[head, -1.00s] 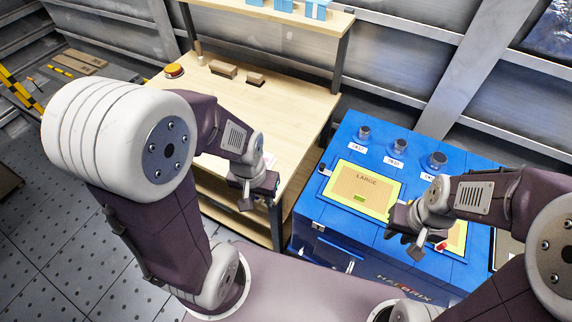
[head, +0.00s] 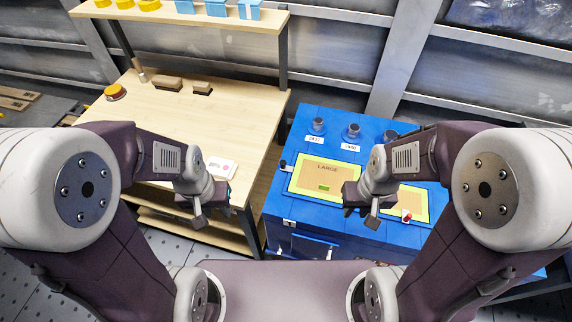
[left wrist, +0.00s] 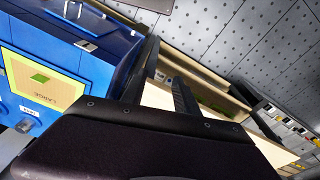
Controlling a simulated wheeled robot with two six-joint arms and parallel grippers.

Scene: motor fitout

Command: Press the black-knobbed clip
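The black-knobbed clip (head: 283,164) is small and sits at the left edge of the large yellow-framed panel (head: 325,178) on the blue machine (head: 330,232). A red-knobbed clip (head: 406,215) sits at the smaller yellow-framed panel (head: 418,202) to the right. My left gripper (head: 210,207) is open and empty by the wooden bench's right front corner, left of the black-knobbed clip and apart from it. Its parted fingers (left wrist: 165,85) show in the left wrist view. My right gripper (head: 361,205) hangs over the machine between the panels, its fingers apart and nothing seen between them.
Metal knobs (head: 318,125) stand along the machine's back. The wooden bench (head: 215,120) at left carries a round orange-topped button (head: 115,92), brown blocks (head: 168,83) and a white card (head: 220,167). A raised shelf (head: 180,13) holds blue and yellow pieces. A gap separates bench and machine.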

